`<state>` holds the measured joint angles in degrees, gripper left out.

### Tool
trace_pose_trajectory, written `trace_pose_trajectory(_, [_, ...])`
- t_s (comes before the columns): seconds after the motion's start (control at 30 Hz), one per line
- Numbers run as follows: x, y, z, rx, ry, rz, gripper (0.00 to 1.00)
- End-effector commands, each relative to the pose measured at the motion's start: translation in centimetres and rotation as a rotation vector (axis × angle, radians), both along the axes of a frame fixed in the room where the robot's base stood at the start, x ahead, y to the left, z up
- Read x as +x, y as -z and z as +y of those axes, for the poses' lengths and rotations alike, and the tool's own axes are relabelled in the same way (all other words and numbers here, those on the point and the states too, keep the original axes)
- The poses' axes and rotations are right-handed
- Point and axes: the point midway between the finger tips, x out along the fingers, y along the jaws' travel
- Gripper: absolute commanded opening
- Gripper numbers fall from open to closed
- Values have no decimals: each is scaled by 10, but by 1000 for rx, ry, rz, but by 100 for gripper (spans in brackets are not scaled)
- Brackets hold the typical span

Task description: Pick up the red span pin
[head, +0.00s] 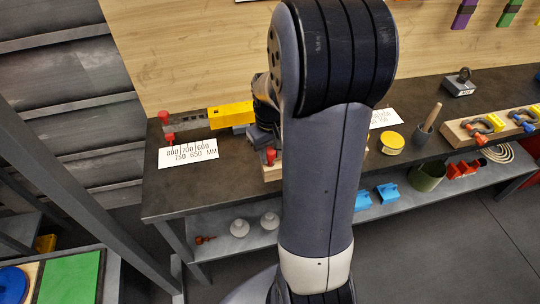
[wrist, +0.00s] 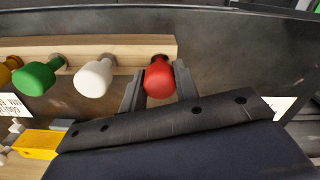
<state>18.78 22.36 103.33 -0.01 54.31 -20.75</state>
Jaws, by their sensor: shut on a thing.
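The red span pin (wrist: 159,80) has a rounded red knob and sits at the right end of a pale wooden rack (wrist: 120,45) in the wrist view. My gripper (wrist: 157,83) has one grey finger on each side of the knob and is shut on it. The pin's shank is hidden, so I cannot tell how deep it sits in the rack. In the head view a red knob (head: 270,156) shows beside my arm, above the wooden rack (head: 271,174); my arm hides most of this area.
A white-knobbed pin (wrist: 94,77) and a green one (wrist: 35,78) stand left in the rack. A yellow block (head: 231,115) and a white label card (head: 188,153) lie on the dark bench (head: 175,190).

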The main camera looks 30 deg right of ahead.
Motion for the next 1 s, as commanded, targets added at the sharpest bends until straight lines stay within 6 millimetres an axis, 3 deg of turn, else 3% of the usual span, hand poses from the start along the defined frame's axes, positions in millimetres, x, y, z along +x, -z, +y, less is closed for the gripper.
trace_pose_trajectory(0.2, [0, 0, 0, 0, 0, 0, 6])
trace_pose_trajectory(0.47, [0, -3, 0, -1, 0, -2, 6])
trace_pose_trajectory(1.0, [1, -92, 0, -1, 0, -3, 6])
